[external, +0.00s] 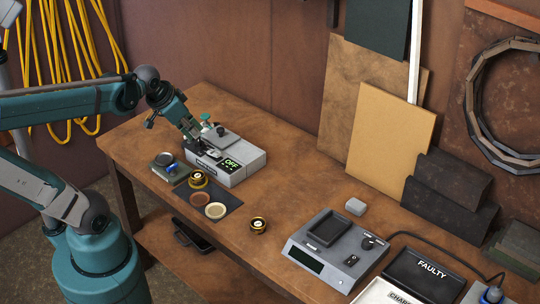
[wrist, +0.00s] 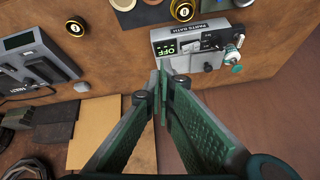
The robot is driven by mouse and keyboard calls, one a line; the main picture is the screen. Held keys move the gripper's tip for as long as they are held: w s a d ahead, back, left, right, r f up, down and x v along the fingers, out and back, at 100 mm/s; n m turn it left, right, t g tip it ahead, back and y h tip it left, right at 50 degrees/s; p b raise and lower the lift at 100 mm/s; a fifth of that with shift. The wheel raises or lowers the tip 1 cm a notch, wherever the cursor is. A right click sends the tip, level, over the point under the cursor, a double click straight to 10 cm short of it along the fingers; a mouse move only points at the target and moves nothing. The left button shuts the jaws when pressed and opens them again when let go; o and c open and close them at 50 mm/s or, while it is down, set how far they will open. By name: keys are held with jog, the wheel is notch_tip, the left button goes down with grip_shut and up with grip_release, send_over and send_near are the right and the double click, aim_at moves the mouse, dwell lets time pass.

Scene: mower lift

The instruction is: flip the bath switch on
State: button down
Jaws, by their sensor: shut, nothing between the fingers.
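The parts bath (external: 240,174) is a light grey box near the back left of the workbench. Its small display (external: 231,163) reads OFF in green. In the wrist view the parts bath (wrist: 182,34) is at the upper right, with its OFF display (wrist: 166,47) at its left end. Small controls (wrist: 208,67) sit beside the display; I cannot tell the switch's position clearly. My gripper (external: 207,147) is over the bath, partly covering its top. In the wrist view my gripper (wrist: 162,68) is shut and empty, its tips just below the display; contact cannot be told.
A dark mat (external: 228,205) with round pieces lies in front of the bath. A gold-and-black round piece (external: 258,225) stands on the bench. A grey device (external: 325,250) and a FAULTY bin (external: 425,275) are to the right. Boards (external: 390,125) lean on the wall.

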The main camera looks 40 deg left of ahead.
jog(key=shift+w+a+r+m+g+p, duration=0.5)
jog(key=shift+w+a+m+g+p, duration=0.4)
jog(key=shift+w+m, duration=1.25)
jog(key=m+g+h+p, duration=0.1)
jog(key=m+g+p, duration=0.25)
jog(key=m, duration=0.35)
send_over(217, 153)
jog(key=s+d, duration=0.2)
jog(key=shift+f, duration=1.25)
jog(key=w+a+f+m+h+p, duration=0.1)
jog(key=w+a+f+m+p, duration=0.1)
jog(key=w+a+f+m, duration=0.1)
jog(key=shift+w+a+f+m+g, duration=0.35)
jog(key=shift+w+a+m, duration=0.15)
jog(key=shift+m, duration=0.15)
jog(key=shift+f, duration=0.1)
jog(key=shift+d+f, duration=0.5)
jog(key=shift+f, duration=1.75)
jog(key=shift+d+f, duration=0.45)
jog(key=shift+f, duration=1.75)
jog(key=shift+d+f, duration=0.5)
jog(key=shift+f, duration=1.75)
jog(key=shift+d+f, duration=0.1)
jog(key=shift+d, duration=0.05)
